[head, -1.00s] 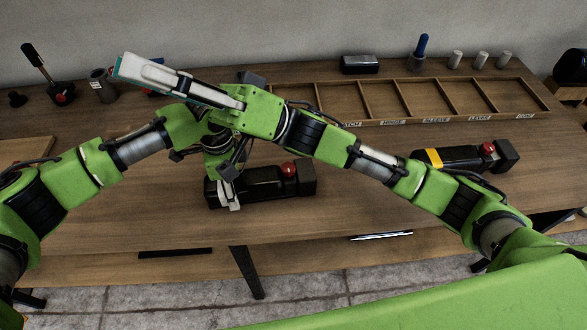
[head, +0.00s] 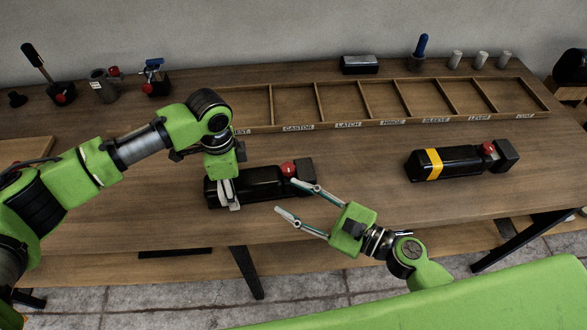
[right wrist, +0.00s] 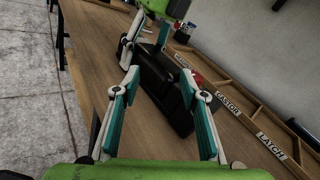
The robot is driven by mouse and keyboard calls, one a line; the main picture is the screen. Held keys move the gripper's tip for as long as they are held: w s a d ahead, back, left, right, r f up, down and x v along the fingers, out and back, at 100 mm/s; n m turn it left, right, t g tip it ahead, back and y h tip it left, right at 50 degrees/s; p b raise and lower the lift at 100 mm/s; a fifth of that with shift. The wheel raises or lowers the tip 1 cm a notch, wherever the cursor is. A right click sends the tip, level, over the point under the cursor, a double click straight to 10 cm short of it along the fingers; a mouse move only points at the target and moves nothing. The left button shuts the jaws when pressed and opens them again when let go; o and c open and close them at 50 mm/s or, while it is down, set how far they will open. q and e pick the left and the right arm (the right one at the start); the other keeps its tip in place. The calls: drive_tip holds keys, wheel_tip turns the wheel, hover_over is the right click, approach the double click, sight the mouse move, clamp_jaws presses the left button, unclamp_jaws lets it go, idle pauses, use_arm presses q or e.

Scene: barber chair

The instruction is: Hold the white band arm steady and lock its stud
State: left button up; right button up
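The white band arm (head: 262,189), a black padded block with a red stud (head: 289,170) near its right end, lies on the bench. My left gripper (head: 228,190) points down over its left end, its pale fingers closed about it; the white band itself is hard to tell from them. My right gripper (head: 285,195) is open and empty at the block's front right, one fingertip close to the stud. In the right wrist view, the black block (right wrist: 163,92) lies beyond the open fingers (right wrist: 160,80), with the stud (right wrist: 197,79) partly hidden by the right finger.
A second black arm with a yellow band (head: 433,163) lies to the right. A labelled wooden compartment tray (head: 385,122) runs behind. Small tools, including a blue-handled one (head: 153,75), stand at the back left. The bench between the two arms is clear.

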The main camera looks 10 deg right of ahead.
sight(293, 171)
drive_tip(key=d+m, duration=0.1)
drive_tip(key=d, duration=0.1)
drive_tip(key=d+m, duration=0.2)
drive_tip(key=d, duration=0.1)
drive_tip(key=s+d+m+t, duration=0.1)
drive_tip(key=d, duration=0.2)
drive_tip(key=shift+s+d+r, duration=0.1)
drive_tip(key=shift+d+r, duration=0.05)
drive_tip(key=shift+d, duration=0.05)
drive_tip(key=shift+d+r+m, duration=0.1)
drive_tip(key=shift+d+m, duration=0.1)
drive_tip(key=shift+m, duration=0.1)
drive_tip(key=x, duration=1.2)
drive_tip(key=shift+d, duration=0.2)
drive_tip(key=c, duration=1.1)
